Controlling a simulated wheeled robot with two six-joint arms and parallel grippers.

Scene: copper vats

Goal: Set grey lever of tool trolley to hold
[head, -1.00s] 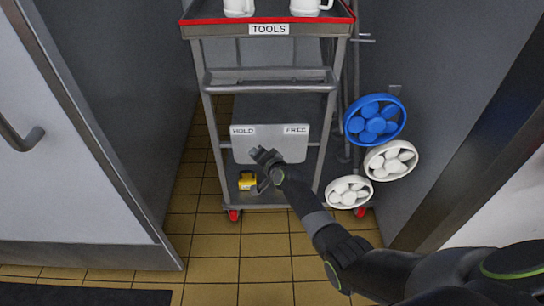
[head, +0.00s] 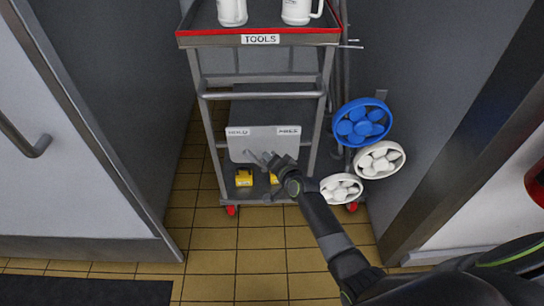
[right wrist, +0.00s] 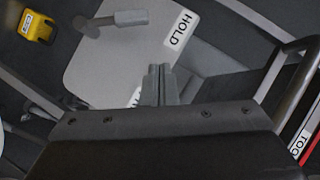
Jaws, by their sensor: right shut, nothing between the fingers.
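The tool trolley (head: 261,41) stands upright ahead, with a grey panel (head: 263,141) low on its frame. The panel has a HOLD label (head: 238,132) at left and a FREE label (head: 288,130) at right. In the right wrist view, turned on its side, the grey lever (right wrist: 118,20) shows below the HOLD label (right wrist: 179,30), apart from my fingers. In the head view I cannot tell it clearly from my fingers. My right gripper (head: 268,160) is in front of the panel's lower edge. In the wrist view it (right wrist: 160,84) is shut and empty, partly covering the FREE label. My left gripper is out of view.
Yellow items (head: 243,178) lie on the trolley's lower shelf. White mugs (head: 299,10) stand on its top. Tiled floor in front is clear.

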